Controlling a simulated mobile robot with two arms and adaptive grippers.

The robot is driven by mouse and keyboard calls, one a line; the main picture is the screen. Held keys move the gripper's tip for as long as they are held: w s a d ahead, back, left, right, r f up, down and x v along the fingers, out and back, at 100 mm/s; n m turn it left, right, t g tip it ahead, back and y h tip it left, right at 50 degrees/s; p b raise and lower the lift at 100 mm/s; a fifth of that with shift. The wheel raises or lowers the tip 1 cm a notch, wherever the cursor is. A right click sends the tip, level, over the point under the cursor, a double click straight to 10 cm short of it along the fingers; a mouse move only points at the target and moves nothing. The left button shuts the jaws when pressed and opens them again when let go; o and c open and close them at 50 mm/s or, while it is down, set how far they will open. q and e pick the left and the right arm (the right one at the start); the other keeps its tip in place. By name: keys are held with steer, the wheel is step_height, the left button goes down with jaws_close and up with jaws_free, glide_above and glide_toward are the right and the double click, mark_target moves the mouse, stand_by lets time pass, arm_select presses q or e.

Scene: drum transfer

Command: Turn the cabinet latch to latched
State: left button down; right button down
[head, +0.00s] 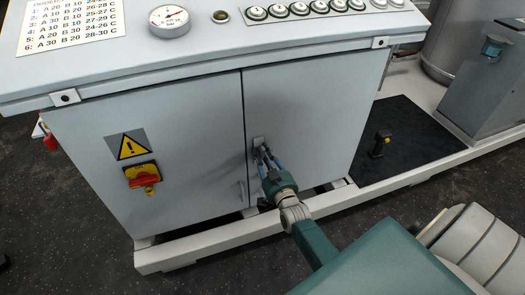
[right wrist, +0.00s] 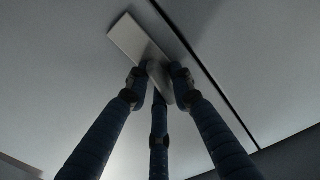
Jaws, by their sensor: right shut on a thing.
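The grey cabinet (head: 190,130) has two doors meeting at a vertical seam. The cabinet latch (head: 258,141) is a small pale metal piece on the right door, just right of the seam. It also shows in the right wrist view (right wrist: 132,39) as a flat plate with a part reaching between my fingers. My right gripper (head: 264,153) is shut on the latch, its blue fingers around it; the fingertips partly hide it. From these views I cannot tell which position the latch is turned to. My left gripper is not in view.
A yellow and red rotary switch (head: 143,177) and a warning sign (head: 126,145) are on the left door. The sloped panel (head: 215,50) with gauge and buttons overhangs the doors. A black mat (head: 405,145) with a small yellow-topped post lies to the right.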

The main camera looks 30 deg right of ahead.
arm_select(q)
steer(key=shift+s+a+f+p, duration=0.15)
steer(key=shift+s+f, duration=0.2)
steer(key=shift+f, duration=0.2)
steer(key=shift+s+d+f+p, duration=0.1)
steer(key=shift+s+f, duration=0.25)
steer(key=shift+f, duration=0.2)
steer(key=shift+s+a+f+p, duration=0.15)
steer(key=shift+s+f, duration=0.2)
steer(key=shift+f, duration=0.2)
arm_select(e)
steer(key=shift+d+n, duration=0.15)
steer(key=shift+n, duration=1.05)
steer(key=c, duration=1.6)
jaws_free()
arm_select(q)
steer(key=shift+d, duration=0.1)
arm_select(e)
steer(key=shift+s, duration=0.15)
steer(key=v, duration=1.1)
steer(key=shift+s, duration=0.4)
